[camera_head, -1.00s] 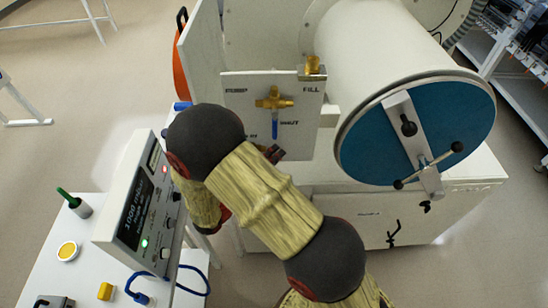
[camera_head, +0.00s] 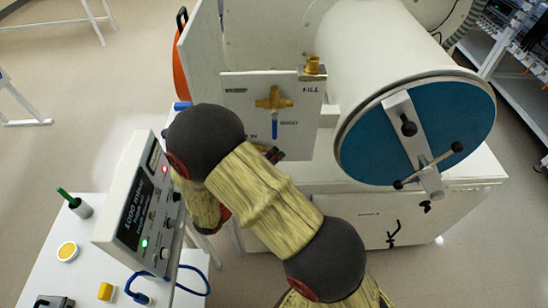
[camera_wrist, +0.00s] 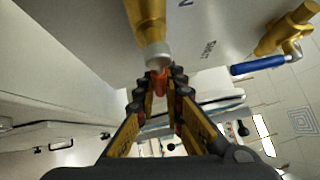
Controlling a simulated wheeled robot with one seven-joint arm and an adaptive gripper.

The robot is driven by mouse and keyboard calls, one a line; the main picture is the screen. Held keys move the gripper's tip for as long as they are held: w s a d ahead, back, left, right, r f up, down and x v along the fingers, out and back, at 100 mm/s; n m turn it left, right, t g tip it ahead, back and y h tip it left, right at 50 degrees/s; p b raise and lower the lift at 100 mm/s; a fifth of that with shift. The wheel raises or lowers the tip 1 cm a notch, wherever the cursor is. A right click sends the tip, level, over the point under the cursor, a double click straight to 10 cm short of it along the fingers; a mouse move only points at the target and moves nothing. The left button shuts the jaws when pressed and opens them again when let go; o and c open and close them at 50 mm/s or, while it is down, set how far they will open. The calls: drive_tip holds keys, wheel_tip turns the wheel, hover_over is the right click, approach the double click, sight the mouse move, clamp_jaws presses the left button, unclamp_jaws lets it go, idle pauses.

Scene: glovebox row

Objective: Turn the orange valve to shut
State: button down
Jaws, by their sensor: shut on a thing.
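The orange valve handle (camera_wrist: 158,84) shows in the wrist view between the fingertips of my gripper (camera_wrist: 160,76), which is shut on it. A brass pipe body (camera_wrist: 148,18) with a pale metal collar (camera_wrist: 157,54) is just above the handle. In the head view my arm hides the orange handle. Only a dark bit of my gripper (camera_head: 273,154) shows there, at the lower edge of the white valve panel (camera_head: 238,122). How far the handle is turned cannot be told.
A brass valve with a blue handle (camera_head: 275,130) is on the panel; the blue handle (camera_wrist: 262,65) also shows in the wrist view. A large chamber with a blue door (camera_head: 385,150) stands to the right. A meter box (camera_head: 130,215) stands on the bench at left.

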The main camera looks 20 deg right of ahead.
drive_tip(key=shift+p, duration=0.5)
drive_tip(key=m+y+p, duration=0.1)
drive_tip(key=p, duration=0.1)
drive_tip(key=shift+a+f+m+g+p, duration=0.1)
drive_tip(key=shift+f+m+g+p, duration=0.2)
drive_tip(key=shift+f+g+p, duration=0.1)
drive_tip(key=w+a+f+m+y+b, duration=0.2)
drive_tip(key=a+f+m+y, duration=0.4)
drive_tip(key=y, duration=0.6)
drive_tip(key=shift+a+m, duration=0.2)
drive_tip(key=shift+m, duration=0.8)
drive_tip(key=shift+w, duration=0.1)
drive_tip(key=c, duration=1.9)
unclamp_jaws()
